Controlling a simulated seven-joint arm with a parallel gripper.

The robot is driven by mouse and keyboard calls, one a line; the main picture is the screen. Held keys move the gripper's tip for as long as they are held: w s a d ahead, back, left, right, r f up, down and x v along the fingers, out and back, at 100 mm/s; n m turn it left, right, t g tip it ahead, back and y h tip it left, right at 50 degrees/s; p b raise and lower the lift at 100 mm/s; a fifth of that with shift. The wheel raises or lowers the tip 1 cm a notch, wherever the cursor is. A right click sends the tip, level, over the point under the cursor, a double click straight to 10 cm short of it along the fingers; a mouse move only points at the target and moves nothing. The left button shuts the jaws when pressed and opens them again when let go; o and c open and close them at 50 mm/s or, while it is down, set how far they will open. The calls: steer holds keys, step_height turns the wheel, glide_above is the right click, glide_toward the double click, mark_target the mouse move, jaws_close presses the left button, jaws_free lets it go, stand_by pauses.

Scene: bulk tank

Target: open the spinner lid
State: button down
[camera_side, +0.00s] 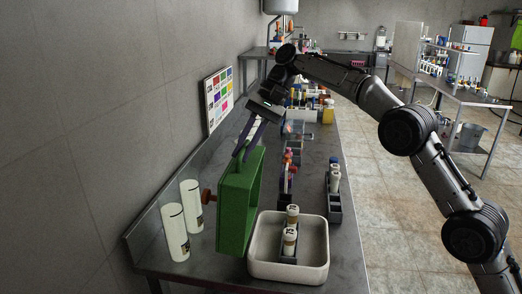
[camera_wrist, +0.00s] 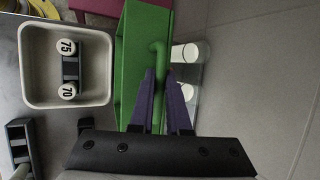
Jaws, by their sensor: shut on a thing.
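A green shallow box-like piece (camera_side: 229,214), which looks like the spinner lid, stands steeply upright on the bench, its hollow side facing right. In the wrist view the green piece (camera_wrist: 128,60) carries a bent green handle (camera_wrist: 158,58). My gripper (camera_side: 240,155) is at the top of the green piece, coming from above. In the wrist view the purple fingers of my gripper (camera_wrist: 159,76) are closed around the handle. The fingers partly hide the grip, and I cannot see a hinge.
A pale tub (camera_side: 263,270) with numbered bottles (camera_side: 290,238) stands right of the green piece. White cylinders (camera_side: 175,235) and a brown knob (camera_side: 208,196) are on its left by the wall. A dark rack (camera_side: 334,208) stands farther right. A colour chart (camera_side: 218,98) is on the wall.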

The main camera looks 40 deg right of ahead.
steer(key=shift+w+a+f, duration=0.2)
steer(key=shift+w+a, duration=0.65)
steer(key=c, duration=1.2)
jaws_free()
steer(key=shift+o, duration=0.2)
steer(key=shift+d+r, duration=0.25)
steer(key=shift+r, duration=0.1)
steer(key=d, duration=1.2)
steer(key=shift+s+r, duration=0.2)
steer(key=shift+s, duration=0.05)
steer(key=shift+d, duration=0.1)
